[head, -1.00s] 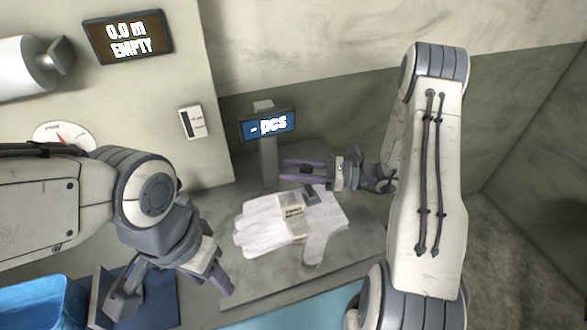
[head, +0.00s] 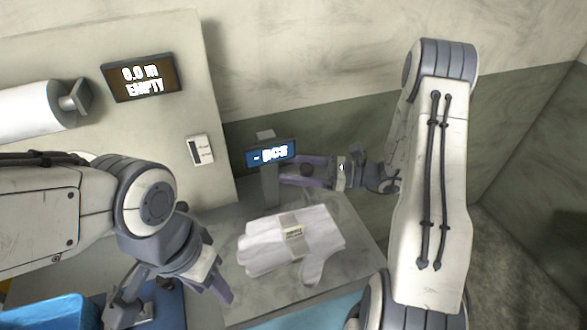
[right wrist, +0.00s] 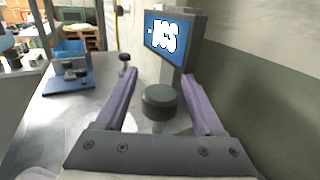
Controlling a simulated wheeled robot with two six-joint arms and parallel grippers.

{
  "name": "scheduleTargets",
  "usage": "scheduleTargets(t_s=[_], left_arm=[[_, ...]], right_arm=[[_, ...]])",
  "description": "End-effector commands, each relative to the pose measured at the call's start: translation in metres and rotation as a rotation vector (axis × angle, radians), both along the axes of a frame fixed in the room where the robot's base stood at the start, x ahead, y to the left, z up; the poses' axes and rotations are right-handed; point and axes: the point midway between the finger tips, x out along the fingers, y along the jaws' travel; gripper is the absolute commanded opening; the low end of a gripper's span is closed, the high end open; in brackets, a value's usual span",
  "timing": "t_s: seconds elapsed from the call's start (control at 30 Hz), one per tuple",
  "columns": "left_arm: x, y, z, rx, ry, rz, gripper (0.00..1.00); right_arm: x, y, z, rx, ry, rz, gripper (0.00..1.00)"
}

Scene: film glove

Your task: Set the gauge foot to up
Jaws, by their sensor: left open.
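A dark round knob (right wrist: 160,101), likely the gauge foot, stands between the fingers of my right gripper (right wrist: 158,78) in the right wrist view. It also shows small and dark in the head view (head: 307,169). The right gripper (head: 288,171) is open, with a visible gap between each finger and the knob. The gauge display (head: 270,153) reads "- pcs" on a post just beyond the fingertips. The white glove (head: 272,247) with a paper band lies flat on the grey plate below. My left gripper (head: 221,289) is open and empty, left of the glove.
A panel at the back left carries an "EMPTY" display (head: 141,77), a film roll (head: 30,106) and a small switch plate (head: 200,150). A blue bin (head: 45,313) is at the front left. The wall is close behind the display.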

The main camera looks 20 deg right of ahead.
Motion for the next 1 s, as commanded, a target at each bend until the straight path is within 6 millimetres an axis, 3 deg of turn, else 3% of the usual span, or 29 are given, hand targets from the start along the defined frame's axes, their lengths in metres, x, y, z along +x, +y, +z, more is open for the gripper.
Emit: scheduleTargets(t_s=[0.37, 0.8, 1.0], left_arm=[[0.0, 0.0, -0.002, 0.0, 0.0, 0.0, 0.5], [0.0, 0.0, -0.028, 0.0, 0.0, -0.001, 0.5], [0.0, 0.0, -0.032, 0.0, 0.0, -0.001, 0.5]], right_arm=[[-0.001, -0.005, -0.001, -0.001, 0.0, -0.002, 0.72], [-0.034, -0.075, -0.003, -0.003, -0.001, -0.005, 0.72], [-0.043, -0.093, -0.001, -0.001, 0.0, -0.002, 0.72]])
